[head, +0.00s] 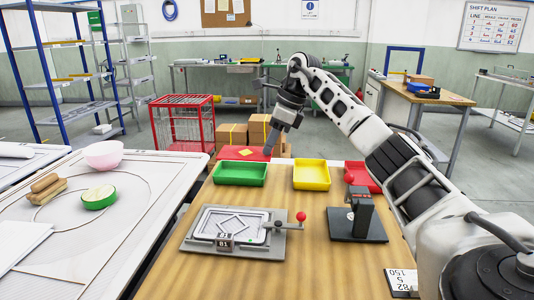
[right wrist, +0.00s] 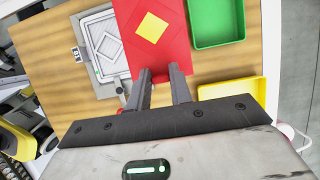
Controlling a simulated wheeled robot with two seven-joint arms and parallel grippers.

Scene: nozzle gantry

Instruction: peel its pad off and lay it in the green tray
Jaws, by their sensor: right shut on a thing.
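A flat red sheet with a yellow diamond (head: 236,154) shows beyond the green tray (head: 240,183) in the head view. My right gripper (head: 267,151) is shut on the sheet's near edge. In the right wrist view the red sheet (right wrist: 175,47) stretches away from between the fingertips (right wrist: 160,74), its yellow diamond facing the camera. The green tray (right wrist: 217,42) lies to its right there and looks empty. A grey fixture (head: 190,240) marked B1, with a diamond outline in its frame, lies on the wooden table. I cannot tell which layer is the pad. My left gripper is not in view.
A yellow tray (head: 311,186) stands right of the green one, with a red tray (head: 372,181) further right. A dark stand (head: 361,222) is near my right arm.

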